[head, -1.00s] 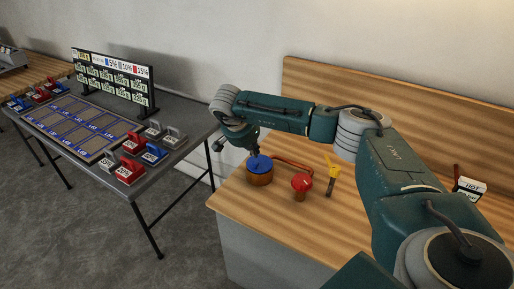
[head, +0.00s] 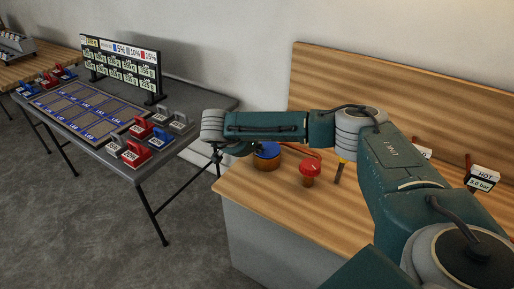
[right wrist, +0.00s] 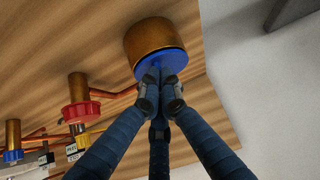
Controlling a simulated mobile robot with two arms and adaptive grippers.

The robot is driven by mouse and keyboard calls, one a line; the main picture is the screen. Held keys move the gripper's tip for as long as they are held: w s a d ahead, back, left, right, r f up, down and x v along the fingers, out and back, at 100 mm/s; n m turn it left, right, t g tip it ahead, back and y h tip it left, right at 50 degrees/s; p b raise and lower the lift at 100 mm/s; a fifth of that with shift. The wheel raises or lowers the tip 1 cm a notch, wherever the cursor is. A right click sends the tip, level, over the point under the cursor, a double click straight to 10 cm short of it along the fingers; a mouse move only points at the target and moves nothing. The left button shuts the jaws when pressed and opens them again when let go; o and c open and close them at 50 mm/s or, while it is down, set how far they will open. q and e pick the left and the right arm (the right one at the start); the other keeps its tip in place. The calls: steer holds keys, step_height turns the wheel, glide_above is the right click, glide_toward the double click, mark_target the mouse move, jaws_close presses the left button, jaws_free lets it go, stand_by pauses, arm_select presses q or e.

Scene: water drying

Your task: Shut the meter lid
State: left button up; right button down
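The meter is a round brass-coloured body with a blue top (head: 267,152) near the left end of the wooden bench, partly hidden behind my right arm in the head view. The right wrist view shows its brass side (right wrist: 158,38) and blue face (right wrist: 174,61). My right gripper (right wrist: 161,78) has its dark fingers drawn close together, with the tips at the blue face; whether they touch it is unclear. Nothing is visibly held. My left gripper is out of view.
A red-topped valve (head: 310,170) stands right of the meter, with a yellow-handled valve (head: 341,168) beyond and copper pipe between. A HOT gauge (head: 482,179) is farther right. The wooden bench (head: 270,205) has clear room in front. A grey table (head: 190,97) stands left, past a gap.

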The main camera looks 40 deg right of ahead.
steer(key=shift+s+f, duration=0.2)
step_height(320, 180, up, 5)
steer(key=p, duration=0.4)
steer(key=s+a+f+b, duration=0.3)
steer(key=a, duration=0.5)
steer(key=shift+s+a+f+b, duration=0.15)
steer(key=shift+s+f+b, duration=0.05)
steer(key=shift+b, duration=0.15)
